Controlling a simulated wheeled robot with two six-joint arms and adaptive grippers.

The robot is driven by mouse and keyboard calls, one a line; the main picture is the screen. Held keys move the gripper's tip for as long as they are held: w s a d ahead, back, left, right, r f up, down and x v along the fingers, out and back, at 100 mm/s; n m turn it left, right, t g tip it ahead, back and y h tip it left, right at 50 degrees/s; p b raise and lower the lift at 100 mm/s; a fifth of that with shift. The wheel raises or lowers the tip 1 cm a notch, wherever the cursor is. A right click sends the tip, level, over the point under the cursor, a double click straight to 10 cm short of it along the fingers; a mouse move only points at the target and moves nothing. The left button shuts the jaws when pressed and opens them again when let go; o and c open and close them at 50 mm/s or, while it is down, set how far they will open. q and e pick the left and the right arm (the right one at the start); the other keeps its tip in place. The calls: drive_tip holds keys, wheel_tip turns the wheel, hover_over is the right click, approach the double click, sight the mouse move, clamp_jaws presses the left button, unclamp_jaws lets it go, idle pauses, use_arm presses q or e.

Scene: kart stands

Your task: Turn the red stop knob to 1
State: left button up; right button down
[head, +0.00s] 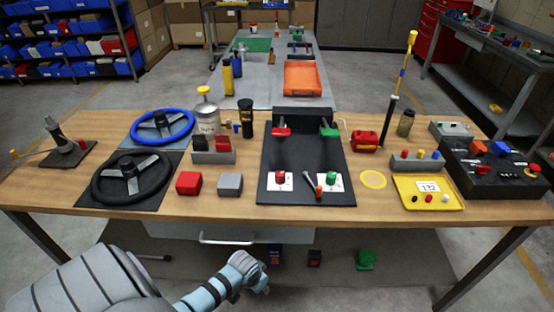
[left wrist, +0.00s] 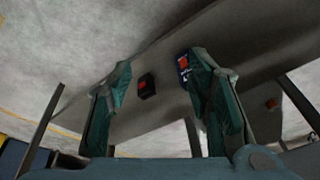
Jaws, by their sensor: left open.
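A red knob (head: 280,177) sits on a white plate (head: 271,184) on the black panel (head: 302,151) in the middle of the table. A green knob (head: 331,178) on a similar plate is to its right. The markings are too small to read, so I cannot tell the red knob's setting. My left gripper (head: 259,280) is low in front of the table, below and apart from the knobs. In the left wrist view my left gripper (left wrist: 160,65) is open and empty, with the floor and lower shelf beyond it. My right gripper is not in view.
A red block (head: 189,183) and a grey block (head: 230,184) lie left of the panel. A drawer handle (head: 226,239) is under the front edge. A red mushroom button (head: 533,168) is on the black box at right.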

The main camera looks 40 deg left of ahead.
use_arm(q)
drive_tip(key=w+r+m+t+p, duration=0.1)
drive_tip(key=w+r+p, duration=0.15)
drive_tip(key=r, duration=0.85)
drive_tip(key=w+r+p, duration=0.1)
drive_tip(key=w+r, duration=0.3)
drive_tip(key=r, duration=0.6)
drive_tip(key=n, duration=0.2)
approach(280, 174)
drive_tip(key=shift+t+h, duration=0.3)
drive_tip(key=shift+t, duration=0.1)
drive_tip(key=b+x, duration=0.1)
drive_tip(key=x, duration=0.2)
drive_tip(key=b+x, duration=0.1)
drive_tip(key=x, duration=0.2)
drive_tip(key=b+x, duration=0.1)
drive_tip(key=x, duration=0.2)
drive_tip(key=shift+s+a+f, duration=0.25)
drive_tip(key=shift+a, duration=0.1)
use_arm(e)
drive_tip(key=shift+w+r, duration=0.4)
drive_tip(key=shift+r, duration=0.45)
